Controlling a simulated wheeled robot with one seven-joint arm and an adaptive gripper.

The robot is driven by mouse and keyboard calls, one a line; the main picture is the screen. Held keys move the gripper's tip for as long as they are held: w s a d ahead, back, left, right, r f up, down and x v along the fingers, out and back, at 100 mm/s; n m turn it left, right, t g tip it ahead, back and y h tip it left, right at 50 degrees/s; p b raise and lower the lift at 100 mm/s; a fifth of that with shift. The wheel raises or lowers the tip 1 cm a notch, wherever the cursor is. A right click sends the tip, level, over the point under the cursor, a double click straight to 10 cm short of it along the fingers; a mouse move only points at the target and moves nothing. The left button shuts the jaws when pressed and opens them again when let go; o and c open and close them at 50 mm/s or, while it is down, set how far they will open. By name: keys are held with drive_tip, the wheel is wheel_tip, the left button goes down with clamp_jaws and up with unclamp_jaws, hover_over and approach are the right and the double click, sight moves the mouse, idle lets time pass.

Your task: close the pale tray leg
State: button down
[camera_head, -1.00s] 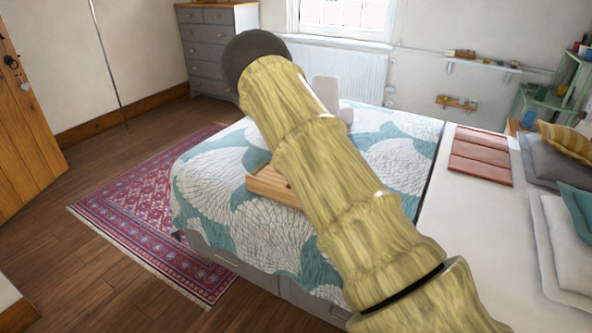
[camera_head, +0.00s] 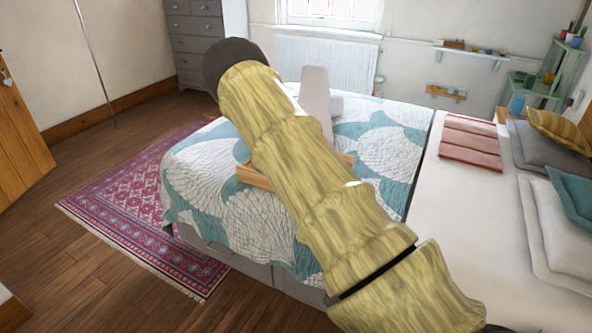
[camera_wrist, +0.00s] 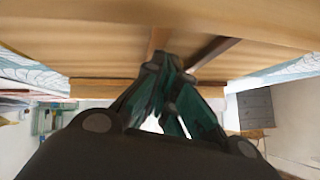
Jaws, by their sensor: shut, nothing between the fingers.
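The wooden tray (camera_head: 254,177) lies on the patterned bed quilt in the head view, with my arm across most of it. In the wrist view its broad pale-wood surface (camera_wrist: 70,45) fills the top, with a pale wooden bar (camera_wrist: 105,88) running across below. Two darker brown strips meet the surface near the fingers. My gripper (camera_wrist: 165,68) is shut and empty, its dark green fingertips close to the wood; I cannot tell if they touch. In the head view my gripper is hidden. I cannot tell which piece is the pale leg or how far it is folded.
The quilted bed (camera_head: 260,225) carries the tray. A white bed surface (camera_head: 465,235) with red folded panels (camera_head: 470,143) and pillows (camera_head: 570,240) is at the right. A patterned rug (camera_head: 140,205) and bare floor lie left. A grey dresser (camera_head: 197,45) stands behind.

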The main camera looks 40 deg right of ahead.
drive_tip(key=shift+a, duration=0.1)
idle(0.3)
wheel_tip(320, 180, up, 4)
drive_tip(key=shift+r+p, duration=0.25)
drive_tip(key=shift+p, duration=0.9)
drive_tip(key=w+a+b+v, duration=0.1)
drive_tip(key=b+v, duration=0.1)
drive_tip(key=v, duration=0.7)
drive_tip(key=s+a+f+n+g+y, duration=0.1)
drive_tip(key=s+a+f+n, duration=0.3)
drive_tip(key=s+f, duration=0.45)
drive_tip(key=s+a+f+n+g+y, duration=0.1)
drive_tip(key=s+a+f, duration=0.6)
drive_tip(key=s+f, duration=0.15)
drive_tip(key=s+a+f+n+g+y, duration=0.1)
drive_tip(key=s+a+f+n, duration=0.3)
drive_tip(key=s+f, duration=0.45)
drive_tip(key=s+a+f+n+g+y, duration=0.1)
drive_tip(key=s+a+f+n+y, duration=0.1)
drive_tip(key=s+a, duration=0.7)
drive_tip(key=s+a+f+n+g+y, duration=0.1)
drive_tip(key=s+a+f+n+y, duration=0.1)
drive_tip(key=s+a, duration=0.8)
drive_tip(key=s+n, duration=0.1)
drive_tip(key=s, duration=0.6)
drive_tip(key=shift+a+f+g+y, duration=0.2)
drive_tip(key=shift+g+y, duration=0.1)
